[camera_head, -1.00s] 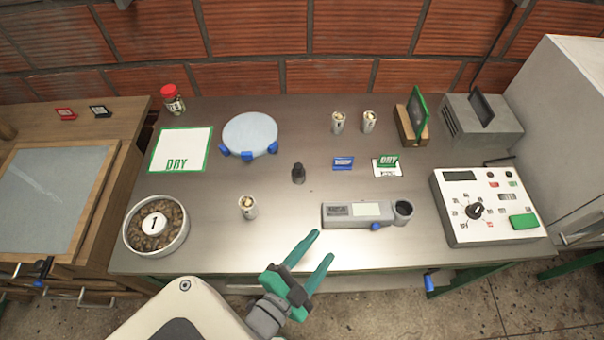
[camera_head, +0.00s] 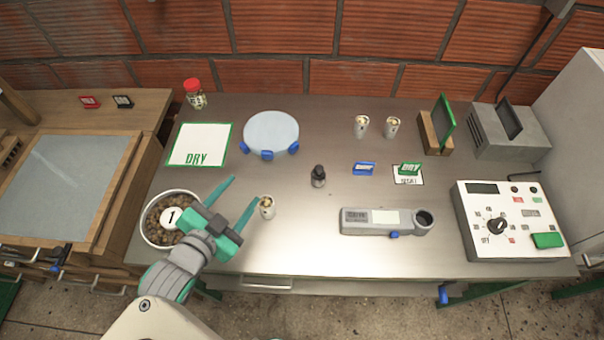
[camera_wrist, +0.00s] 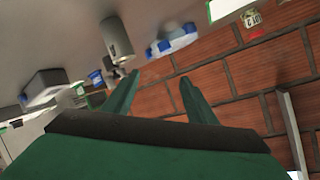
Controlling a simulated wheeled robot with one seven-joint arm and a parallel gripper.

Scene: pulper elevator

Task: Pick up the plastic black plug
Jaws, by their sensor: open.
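The black plug (camera_head: 318,176) stands upright on the steel table, near the middle in the head view. My gripper (camera_head: 245,189) is open and empty, left of the plug and clearly apart from it. Its fingers point up and to the right in the head view, with one fingertip beside a small light cup (camera_head: 267,207). In the wrist view my gripper (camera_wrist: 160,76) shows two green fingers spread apart with nothing between them. A grey cylinder (camera_wrist: 115,38) shows beyond the fingers there. I cannot make out the plug surely in the wrist view.
A bowl of brown pieces (camera_head: 157,237) is by my wrist. A grey meter (camera_head: 385,222) lies right of the cup. A round blue-footed plate (camera_head: 271,133) and a DRY mat (camera_head: 200,145) lie behind. A control box (camera_head: 512,222) stands at right. Table space around the plug is clear.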

